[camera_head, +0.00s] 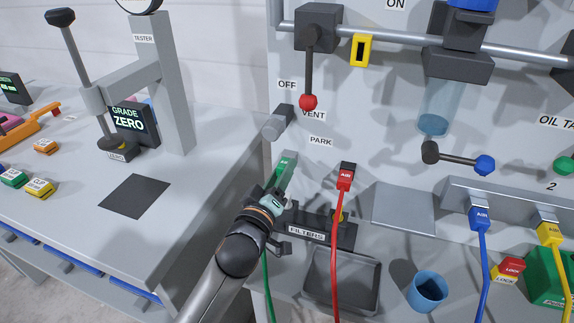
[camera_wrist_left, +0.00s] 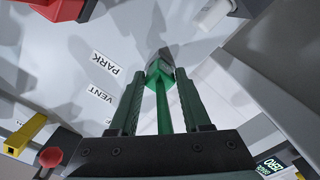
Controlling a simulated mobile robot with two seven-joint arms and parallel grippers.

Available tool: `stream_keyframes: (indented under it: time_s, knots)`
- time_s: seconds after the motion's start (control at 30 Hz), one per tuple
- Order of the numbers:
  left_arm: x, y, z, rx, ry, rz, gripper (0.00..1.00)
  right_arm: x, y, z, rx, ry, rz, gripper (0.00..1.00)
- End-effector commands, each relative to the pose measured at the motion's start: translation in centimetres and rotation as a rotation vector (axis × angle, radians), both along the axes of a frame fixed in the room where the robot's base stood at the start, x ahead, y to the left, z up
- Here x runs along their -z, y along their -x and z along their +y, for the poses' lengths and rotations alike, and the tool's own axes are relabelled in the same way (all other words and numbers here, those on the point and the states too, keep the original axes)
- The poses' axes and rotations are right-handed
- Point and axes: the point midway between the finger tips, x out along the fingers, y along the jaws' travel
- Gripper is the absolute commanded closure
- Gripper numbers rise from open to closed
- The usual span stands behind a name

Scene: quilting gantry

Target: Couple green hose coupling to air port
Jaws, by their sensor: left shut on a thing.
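The green hose coupling (camera_head: 286,166) is in my left gripper (camera_head: 281,184), held in front of the panel, left of the PARK label. In the left wrist view the green coupling (camera_wrist_left: 160,72) sits between the fingertips, and its green hose (camera_wrist_left: 163,108) runs back between the fingers. In the head view the green hose (camera_head: 267,285) hangs below. A grey cylindrical fitting (camera_head: 274,127) juts from the panel beside VENT, above the coupling and apart from it. I cannot tell which fitting is the air port. My right gripper is out of view.
A red AIR coupling (camera_head: 344,180) with its red hose stands just right of my gripper. Blue (camera_head: 480,217) and yellow (camera_head: 549,234) couplings sit at a ledge farther right. A red-knobbed lever (camera_head: 309,100) hangs above. A grey tray (camera_head: 341,281) and blue cup (camera_head: 427,291) stand below.

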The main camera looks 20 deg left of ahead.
Motion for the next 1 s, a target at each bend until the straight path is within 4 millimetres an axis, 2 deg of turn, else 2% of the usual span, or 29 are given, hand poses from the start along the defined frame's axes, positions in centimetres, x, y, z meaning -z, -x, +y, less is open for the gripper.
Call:
stream_keyframes:
  time_s: [1.0]
  knots:
    - [0.0, 3.4, 0.1, 0.000, 0.001, 0.000, 1.00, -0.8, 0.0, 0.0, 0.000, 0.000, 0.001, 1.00]
